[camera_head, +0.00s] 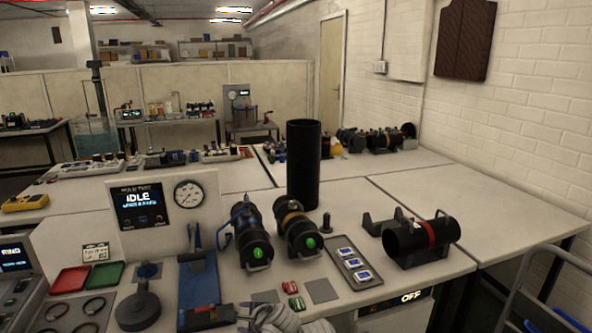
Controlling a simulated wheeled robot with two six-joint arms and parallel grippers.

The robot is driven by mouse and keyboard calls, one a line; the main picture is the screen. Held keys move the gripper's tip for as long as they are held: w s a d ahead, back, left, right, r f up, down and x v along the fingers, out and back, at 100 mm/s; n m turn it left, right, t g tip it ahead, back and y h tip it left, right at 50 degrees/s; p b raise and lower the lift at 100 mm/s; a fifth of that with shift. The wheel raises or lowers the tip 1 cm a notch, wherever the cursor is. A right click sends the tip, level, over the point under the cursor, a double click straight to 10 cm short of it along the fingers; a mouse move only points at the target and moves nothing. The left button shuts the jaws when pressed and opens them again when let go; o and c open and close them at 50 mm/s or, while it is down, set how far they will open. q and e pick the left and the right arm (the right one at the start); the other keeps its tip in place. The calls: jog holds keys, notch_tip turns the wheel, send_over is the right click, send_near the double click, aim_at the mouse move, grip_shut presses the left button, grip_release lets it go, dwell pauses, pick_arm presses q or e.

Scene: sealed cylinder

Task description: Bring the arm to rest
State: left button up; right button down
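A black cylinder with a red band (421,238) lies in a cradle at the right. A tall black tube (304,165) stands upright behind the pair.
A test panel (165,212) with an "IDLE" screen and a dial stands at the left. Red (70,279) and green (106,275) trays, a blue stand (198,275) and a tray with blue-and-white items (353,264) occupy the front bench. The bench's right end is clear. A rail stands bottom right.

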pick_arm(q)
jog(key=s+d+n+g+h+p, duration=0.2)
jog(key=s+d+n+g+p, duration=0.1)
jog(key=s+n, duration=0.3)
jog(key=s+d+r+n+g+h+p, duration=0.1)
jog(key=s+d+n+g+h+p, duration=0.2)
jog(key=s, duration=0.8)
jog(key=d+n+g+p, duration=0.1)
jog(key=d+n+g, duration=0.1)
jog(key=n, duration=0.1)
jog(key=shift+s, duration=0.25)
pick_arm(e)
notch_tip(320, 180, up, 9)
